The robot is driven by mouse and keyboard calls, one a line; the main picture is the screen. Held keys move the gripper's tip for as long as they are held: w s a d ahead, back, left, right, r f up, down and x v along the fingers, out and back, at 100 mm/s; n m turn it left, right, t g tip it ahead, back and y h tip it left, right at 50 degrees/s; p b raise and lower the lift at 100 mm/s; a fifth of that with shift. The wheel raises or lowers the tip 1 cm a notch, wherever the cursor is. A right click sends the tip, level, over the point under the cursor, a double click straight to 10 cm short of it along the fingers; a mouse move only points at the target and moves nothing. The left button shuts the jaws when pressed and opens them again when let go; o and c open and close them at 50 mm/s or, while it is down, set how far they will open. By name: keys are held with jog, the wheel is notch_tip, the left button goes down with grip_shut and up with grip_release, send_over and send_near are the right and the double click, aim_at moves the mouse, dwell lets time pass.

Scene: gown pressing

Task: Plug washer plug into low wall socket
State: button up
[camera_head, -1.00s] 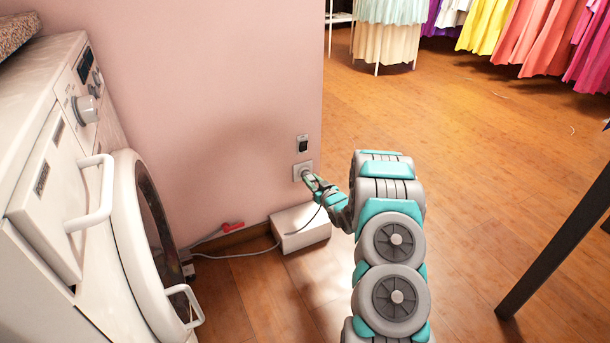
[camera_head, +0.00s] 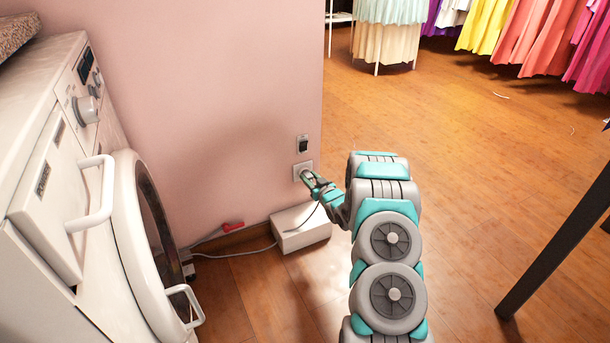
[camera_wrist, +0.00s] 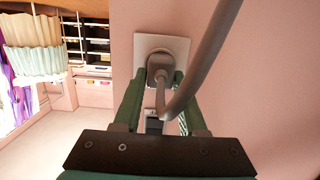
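The low wall socket is a white square plate (camera_head: 302,169) on the pink wall; it fills the upper middle of the wrist view (camera_wrist: 178,45). The grey washer plug (camera_wrist: 160,66) is at the socket face, between my gripper's green fingers. My gripper (camera_head: 310,179) is shut on the plug, right in front of the socket. The grey cable (camera_wrist: 205,62) arcs from the plug across the wrist view. The fingers and cable partly hide the plug, so I cannot tell how deep its pins sit.
A white washer (camera_head: 75,170) stands at the left. A white box (camera_head: 300,230) lies on the floor below the socket, with the cable by it. A dark switch (camera_head: 303,144) sits above the socket. A red-handled tap or valve (camera_head: 233,226) is near the wall base.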

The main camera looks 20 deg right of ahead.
jog(key=o, duration=0.4)
jog(key=shift+s+d+r, duration=0.1)
jog(key=shift+s+r, duration=0.1)
jog(key=shift+s, duration=1.1)
jog(key=shift+s+r, duration=0.2)
jog(key=shift+s, duration=1.05)
jog(key=shift+s+d+r, duration=0.1)
jog(key=shift+s+r, duration=0.1)
jog(key=shift+s, duration=1.1)
